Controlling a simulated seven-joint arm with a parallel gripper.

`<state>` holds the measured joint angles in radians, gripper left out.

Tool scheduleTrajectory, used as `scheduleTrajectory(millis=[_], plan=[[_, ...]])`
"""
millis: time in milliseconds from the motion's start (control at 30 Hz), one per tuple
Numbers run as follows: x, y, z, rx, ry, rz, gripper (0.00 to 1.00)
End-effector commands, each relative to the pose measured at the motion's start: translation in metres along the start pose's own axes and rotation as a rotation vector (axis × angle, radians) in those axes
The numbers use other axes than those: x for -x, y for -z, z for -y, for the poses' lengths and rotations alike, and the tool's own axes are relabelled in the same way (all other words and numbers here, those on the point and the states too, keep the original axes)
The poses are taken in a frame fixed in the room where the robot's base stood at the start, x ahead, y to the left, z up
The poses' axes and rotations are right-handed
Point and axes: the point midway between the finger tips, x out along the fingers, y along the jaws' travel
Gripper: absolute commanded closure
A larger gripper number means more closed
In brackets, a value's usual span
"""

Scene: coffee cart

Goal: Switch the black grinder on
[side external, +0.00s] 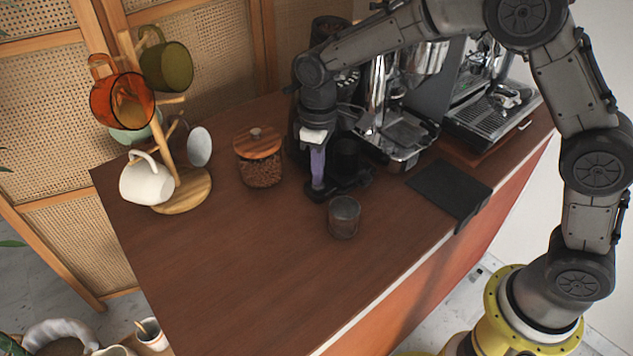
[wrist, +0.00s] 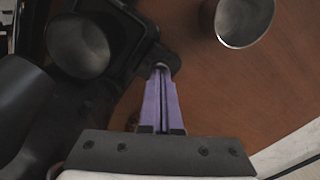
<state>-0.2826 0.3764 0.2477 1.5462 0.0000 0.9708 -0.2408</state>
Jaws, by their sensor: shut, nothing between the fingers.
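The black grinder (side external: 352,186) stands on the wooden counter, largely hidden behind my arm in the side view. In the wrist view, the black grinder (wrist: 127,28) fills the upper left, with a round grey cup inside its dark frame. My gripper (side external: 317,186) points down at the grinder's front left, its purple fingers shut and empty. In the wrist view my gripper (wrist: 160,70) has its tips at a small rounded black part on the grinder's edge. I cannot tell whether they touch it. The switch is not clearly distinguishable.
A grey metal cup (side external: 344,216) stands just in front of the grinder. A jar of beans (side external: 261,168) with a wooden lid is to the left, beside a mug tree (side external: 182,192). A coffee machine (side external: 400,138) and black mat (side external: 448,190) are to the right. The front-left counter is clear.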

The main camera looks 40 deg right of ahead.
Motion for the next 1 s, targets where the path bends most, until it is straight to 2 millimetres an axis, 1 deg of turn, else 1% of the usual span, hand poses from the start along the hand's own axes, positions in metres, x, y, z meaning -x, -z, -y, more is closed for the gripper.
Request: scheduleTrajectory(millis=[300, 1000], plan=[[-0.0049, -0.0003, 0.0001, 0.000, 0.000, 0.001, 1.00], [-0.0054, -0.0003, 0.0001, 0.000, 0.000, 0.001, 1.00]])
